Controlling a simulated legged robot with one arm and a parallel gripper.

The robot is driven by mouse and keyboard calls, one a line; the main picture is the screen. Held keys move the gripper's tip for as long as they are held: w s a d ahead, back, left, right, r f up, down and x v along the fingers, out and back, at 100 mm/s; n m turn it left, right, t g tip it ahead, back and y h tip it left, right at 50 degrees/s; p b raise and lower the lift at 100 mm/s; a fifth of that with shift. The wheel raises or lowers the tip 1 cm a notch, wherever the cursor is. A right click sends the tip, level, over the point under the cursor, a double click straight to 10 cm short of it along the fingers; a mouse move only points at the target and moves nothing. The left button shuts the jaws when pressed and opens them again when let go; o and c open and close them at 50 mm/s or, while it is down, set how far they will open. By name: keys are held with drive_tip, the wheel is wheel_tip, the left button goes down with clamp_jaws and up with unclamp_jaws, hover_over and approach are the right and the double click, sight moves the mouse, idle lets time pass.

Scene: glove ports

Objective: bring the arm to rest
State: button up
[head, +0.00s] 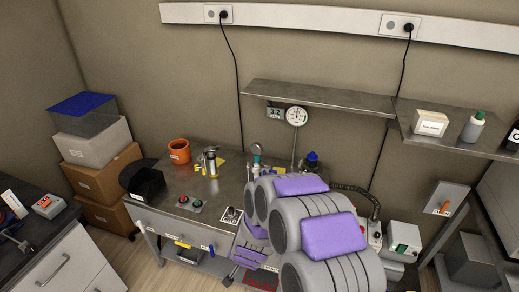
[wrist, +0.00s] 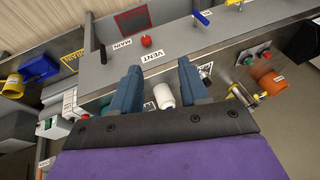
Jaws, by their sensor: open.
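My gripper (wrist: 158,85) shows in the wrist view as two blue-grey fingers, spread apart with nothing held between them. A white bottle (wrist: 163,96) shows in the gap between the fingers, apart from them as far as I can tell. Beyond the fingertips is a grey panel (wrist: 180,42) with a red knob (wrist: 146,41) and labels reading MAIN and VENT. In the head view my grey and purple arm is folded in front of the metal bench (head: 215,195) and hides its right part. I cannot make out the fingertips there.
An orange pot (head: 179,151) and a black bin (head: 146,183) stand on the bench's left. Metal shelves (head: 318,98) hang above; one holds a white box (head: 430,123) and a bottle (head: 473,127). Stacked boxes (head: 104,175) stand at left. A green-buttoned box (head: 402,241) sits right of my arm.

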drive_tip(key=s+d+r+n+g+y, duration=0.1)
drive_tip(key=s+d+r+n, duration=0.15)
drive_tip(key=s+r, duration=0.4)
drive_tip(key=s+d+r+n+g, duration=0.1)
drive_tip(key=s+d+r+g, duration=0.2)
drive_tip(key=r, duration=0.7)
drive_tip(key=s+d+r+h, duration=0.1)
drive_tip(key=s+d+r, duration=0.2)
drive_tip(key=s, duration=0.4)
drive_tip(key=s+d+r+g+h, duration=0.1)
drive_tip(key=s+d+r, duration=0.2)
drive_tip(key=s+d, duration=0.3)
drive_tip(key=s+d+r+g, duration=0.1)
drive_tip(key=s+d+r, duration=0.3)
drive_tip(key=s, duration=0.6)
drive_tip(key=shift+d+n+h+b, duration=0.35)
drive_tip(key=shift+d+h+b, duration=0.1)
drive_tip(key=shift+d, duration=0.3)
idle(2.6)
